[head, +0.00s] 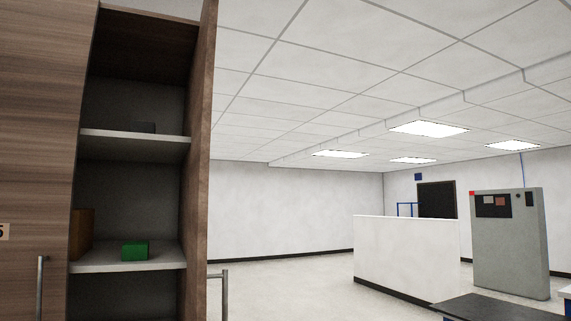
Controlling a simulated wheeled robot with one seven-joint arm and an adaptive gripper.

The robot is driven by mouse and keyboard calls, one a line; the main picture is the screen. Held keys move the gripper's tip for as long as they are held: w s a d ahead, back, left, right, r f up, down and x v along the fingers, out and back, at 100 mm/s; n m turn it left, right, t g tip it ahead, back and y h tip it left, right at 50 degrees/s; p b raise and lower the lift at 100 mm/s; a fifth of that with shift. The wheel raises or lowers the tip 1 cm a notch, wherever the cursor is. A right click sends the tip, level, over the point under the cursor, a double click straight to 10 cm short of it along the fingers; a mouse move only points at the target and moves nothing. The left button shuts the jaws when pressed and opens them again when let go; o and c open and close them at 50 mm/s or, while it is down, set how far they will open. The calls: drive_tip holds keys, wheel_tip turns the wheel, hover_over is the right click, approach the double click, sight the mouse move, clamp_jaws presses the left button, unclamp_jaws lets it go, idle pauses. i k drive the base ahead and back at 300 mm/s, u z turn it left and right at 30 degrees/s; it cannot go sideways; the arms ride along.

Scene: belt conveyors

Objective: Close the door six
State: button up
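A tall wood-grain cabinet stands at the left in the head view. Its open door (205,150) juts toward me at the right side of the open compartment, seen nearly edge-on. A metal bar handle (224,295) shows low on the door's right side. I cannot read a number on this door. The closed door (35,150) to its left has a label (4,231) that seems to end in 5, and a vertical handle (41,287). My gripper is not in view.
A white partition (405,258), grey control cabinet (509,245) and dark surface (505,308) stand right. Floor between looks clear.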

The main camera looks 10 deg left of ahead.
sight(197, 277)
drive_tip(key=z, duration=0.25)
drive_tip(key=i, duration=1.35)
drive_tip(key=u, duration=1.95)
